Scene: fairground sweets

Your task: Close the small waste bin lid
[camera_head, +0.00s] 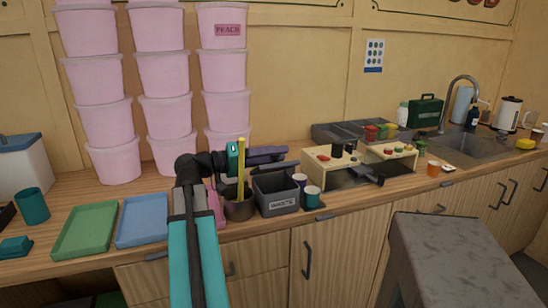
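The small waste bin (277,196) is a dark grey box with a white WASTE label on its front. It stands on the wooden counter, and its top looks open, with a dark inside showing. I cannot clearly make out its lid; it may be partly hidden behind my gripper. My gripper (270,155) reaches to the right, above the back of the bin. Its dark purplish fingers look small and overlap, so I cannot tell the gap between them or whether they touch the lid.
A brown pot (239,210) with tall yellow sticks stands left of the bin. Small cups (312,196) stand at its right, before a cream stand (345,176). Blue (142,222) and green (86,230) trays lie left. Pink tubs (168,115) are stacked behind. A grey-topped block (450,255) stands front right.

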